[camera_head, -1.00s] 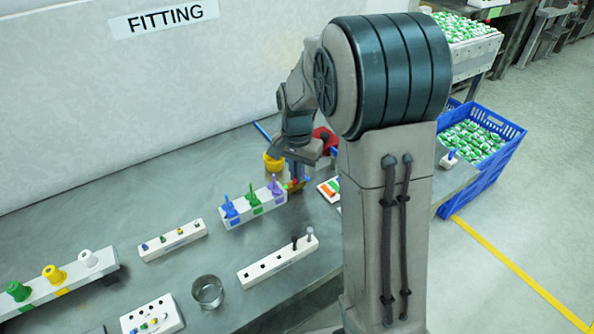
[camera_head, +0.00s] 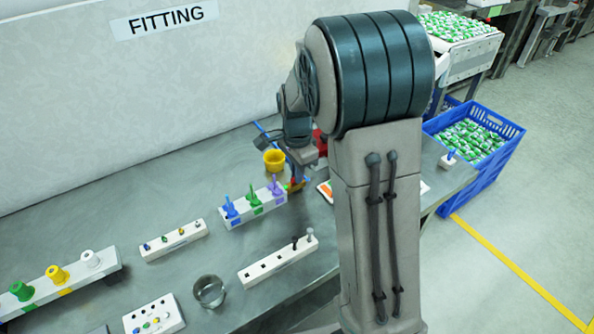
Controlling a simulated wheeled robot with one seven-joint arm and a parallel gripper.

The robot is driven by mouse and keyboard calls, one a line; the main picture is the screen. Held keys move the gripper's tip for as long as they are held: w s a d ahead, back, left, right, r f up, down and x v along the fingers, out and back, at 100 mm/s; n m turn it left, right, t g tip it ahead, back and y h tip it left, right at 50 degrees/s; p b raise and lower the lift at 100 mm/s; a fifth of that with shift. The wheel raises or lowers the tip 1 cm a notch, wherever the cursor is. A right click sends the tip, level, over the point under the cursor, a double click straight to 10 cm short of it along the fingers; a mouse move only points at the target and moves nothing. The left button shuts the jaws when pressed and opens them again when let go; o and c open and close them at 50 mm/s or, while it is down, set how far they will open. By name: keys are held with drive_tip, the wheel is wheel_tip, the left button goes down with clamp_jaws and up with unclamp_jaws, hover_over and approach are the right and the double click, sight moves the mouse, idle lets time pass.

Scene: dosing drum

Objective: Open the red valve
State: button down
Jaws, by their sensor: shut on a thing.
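A small red-orange handle (camera_head: 294,185), which looks like the red valve, shows low on the bench just right of the purple-topped peg. My gripper (camera_head: 296,181) points down at it, and its fingers appear shut on the handle. The fingertips are small and partly hidden by my wrist, so the exact grip and the valve's angle are hard to tell. A larger red part (camera_head: 320,141) shows behind my wrist, mostly covered by my arm.
A yellow cup (camera_head: 274,160) stands just behind my gripper. A white block with blue, green and purple pegs (camera_head: 254,207) lies close on the left. A glass-like round container (camera_head: 208,291) and other white blocks stand nearer the front. A blue crate (camera_head: 484,178) is at right.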

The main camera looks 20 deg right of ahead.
idle(0.3)
drive_tip(key=c, duration=1.6)
unclamp_jaws()
drive_tip(key=shift+r, duration=0.1)
wheel_tip(320, 180, up, 14)
drive_tip(key=s+f+n+t, duration=0.2)
drive_tip(key=s+f+n, duration=0.1)
drive_tip(key=s+n, duration=1.1)
drive_tip(key=s, duration=0.6)
drive_tip(key=shift+s+f+t, duration=0.15)
drive_tip(key=shift+f+t, duration=0.25)
